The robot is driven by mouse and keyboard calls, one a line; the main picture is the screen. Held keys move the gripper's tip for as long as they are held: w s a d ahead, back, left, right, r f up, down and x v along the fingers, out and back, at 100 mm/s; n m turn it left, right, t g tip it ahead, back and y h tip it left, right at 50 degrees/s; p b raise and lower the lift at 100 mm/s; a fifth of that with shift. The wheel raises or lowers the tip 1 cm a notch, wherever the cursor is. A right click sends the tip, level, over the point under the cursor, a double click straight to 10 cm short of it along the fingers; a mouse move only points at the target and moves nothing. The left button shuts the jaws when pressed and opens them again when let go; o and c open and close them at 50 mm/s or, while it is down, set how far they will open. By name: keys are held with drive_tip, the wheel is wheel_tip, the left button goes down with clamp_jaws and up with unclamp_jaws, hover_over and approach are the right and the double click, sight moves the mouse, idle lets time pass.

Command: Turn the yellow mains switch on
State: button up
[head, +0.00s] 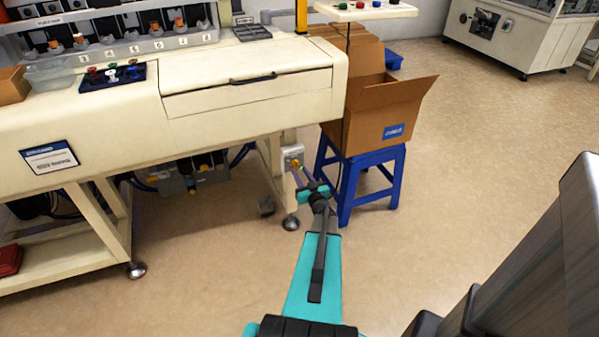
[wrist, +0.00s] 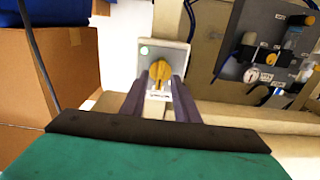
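The yellow mains switch (wrist: 159,72) is a rotary knob on a pale plate (wrist: 148,56) with a small green lamp at one corner. Its grip looks roughly upright in the wrist view. In the head view the switch (head: 295,163) is small, on the leg of the cream machine. My gripper (wrist: 159,84) is open, with one dark finger on each side of the knob's lower part in the picture. I cannot tell whether the fingers touch it. In the head view my gripper (head: 303,178) reaches up to the plate, its fingertips hard to make out.
A cardboard box (head: 377,115) sits on a blue stool (head: 372,183) just right of the switch. A grey unit with valves and a gauge (head: 190,174) hangs under the cream machine (head: 110,130). Floor is free to the right.

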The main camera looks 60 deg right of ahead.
drive_tip(key=v, duration=1.1)
drive_tip(key=shift+s+a, duration=0.2)
drive_tip(key=shift+s, duration=0.05)
drive_tip(key=shift+w, duration=0.1)
